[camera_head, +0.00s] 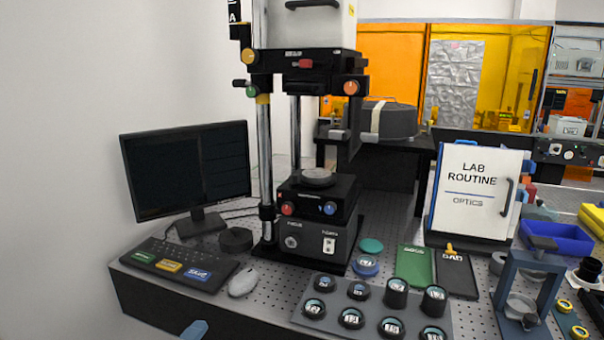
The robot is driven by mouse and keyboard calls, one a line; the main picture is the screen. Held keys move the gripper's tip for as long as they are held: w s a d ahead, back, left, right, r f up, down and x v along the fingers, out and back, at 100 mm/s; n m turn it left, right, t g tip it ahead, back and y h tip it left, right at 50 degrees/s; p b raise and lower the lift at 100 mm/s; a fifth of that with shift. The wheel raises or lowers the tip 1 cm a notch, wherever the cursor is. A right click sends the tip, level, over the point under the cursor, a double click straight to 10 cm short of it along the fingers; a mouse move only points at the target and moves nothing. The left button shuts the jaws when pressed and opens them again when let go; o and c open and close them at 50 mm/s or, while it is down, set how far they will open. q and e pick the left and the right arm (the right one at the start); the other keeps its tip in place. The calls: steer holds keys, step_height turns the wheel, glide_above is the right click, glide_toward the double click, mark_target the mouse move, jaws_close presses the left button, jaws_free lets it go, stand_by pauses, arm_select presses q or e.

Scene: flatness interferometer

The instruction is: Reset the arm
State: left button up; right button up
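The flatness interferometer (318,190) stands upright on the perforated table, with chrome columns and a black-and-white head at the top. A round grey disc (318,178) sits on its black stage, above a box with red and blue knobs. Neither of my grippers can be made out. A small blue shape (194,330) shows at the bottom edge, in front of the table; I cannot tell what it is.
A monitor (188,170), keyboard (178,263) and mouse (242,282) stand at left. A tray (300,317) of several round optics lies in front. Green and black pads (414,267), a LAB ROUTINE board (471,192), and a blue bin (558,238) are at right.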

arm_select(q)
steer(key=s+f+n+g+y, duration=0.4)
steer(key=s+f+n+g, duration=0.3)
steer(key=s+f+n, duration=1.2)
steer(key=s+r+m+p, duration=0.2)
steer(key=s+r+p, duration=0.3)
steer(key=r+p, duration=0.6)
steer(key=p, duration=0.3)
steer(key=shift+a+m, duration=0.2)
steer(key=shift+m, duration=0.2)
arm_select(e)
step_height(320, 180, up, 12)
steer(key=d, duration=0.1)
steer(key=shift+s, duration=0.2)
steer(key=shift+w+r, duration=0.1)
steer(key=shift+r, duration=0.3)
